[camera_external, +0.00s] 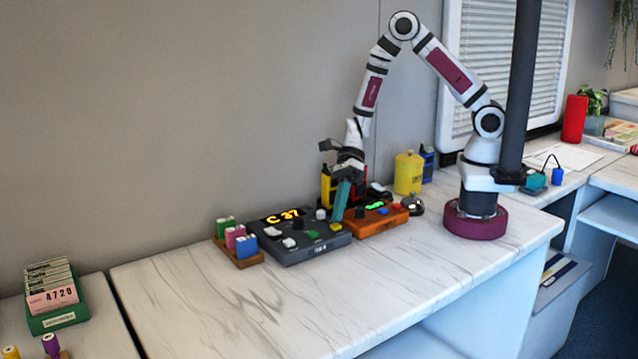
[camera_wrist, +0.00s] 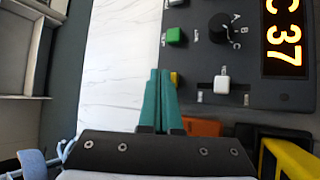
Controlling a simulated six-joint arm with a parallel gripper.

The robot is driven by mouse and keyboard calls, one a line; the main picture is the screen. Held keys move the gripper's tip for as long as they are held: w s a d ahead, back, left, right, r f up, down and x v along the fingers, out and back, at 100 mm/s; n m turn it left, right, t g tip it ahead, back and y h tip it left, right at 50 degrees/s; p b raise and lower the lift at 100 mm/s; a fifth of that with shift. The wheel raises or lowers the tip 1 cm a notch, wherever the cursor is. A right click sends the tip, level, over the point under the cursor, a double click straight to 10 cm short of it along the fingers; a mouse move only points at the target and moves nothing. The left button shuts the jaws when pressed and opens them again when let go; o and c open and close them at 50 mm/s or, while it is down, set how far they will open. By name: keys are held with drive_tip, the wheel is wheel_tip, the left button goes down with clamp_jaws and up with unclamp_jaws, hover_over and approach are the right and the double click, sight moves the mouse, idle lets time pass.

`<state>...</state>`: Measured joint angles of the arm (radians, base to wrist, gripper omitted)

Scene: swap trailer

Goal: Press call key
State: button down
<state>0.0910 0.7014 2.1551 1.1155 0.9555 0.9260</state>
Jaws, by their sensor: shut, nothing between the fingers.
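A dark grey console (camera_external: 318,248) with a lit display (camera_external: 283,215) reading "C 37" stands on the marble-look counter. It carries white keys, a green key (camera_external: 312,234), a yellow key (camera_external: 335,227) and a black knob (camera_external: 298,224). In the wrist view the green key (camera_wrist: 175,36) and a white key (camera_wrist: 221,84) show, and the yellow key (camera_wrist: 174,78) is partly hidden by my fingers. My gripper (camera_external: 341,214) has teal fingers, shut and empty, pointing down near the console's right end. I cannot tell whether the fingertips touch anything. No readable label names the call key.
An orange box (camera_external: 377,222) with a green display sits right of the console, with a silver bell (camera_external: 413,204) beside it. A wooden rack (camera_external: 238,254) of coloured blocks stands left. A yellow canister (camera_external: 408,174) is behind. The counter's front is clear.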

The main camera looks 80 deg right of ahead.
drive_tip(key=shift+f, duration=0.5)
idle(0.6)
drive_tip(key=shift+r, duration=0.95)
wheel_tip(320, 180, up, 5)
idle(0.8)
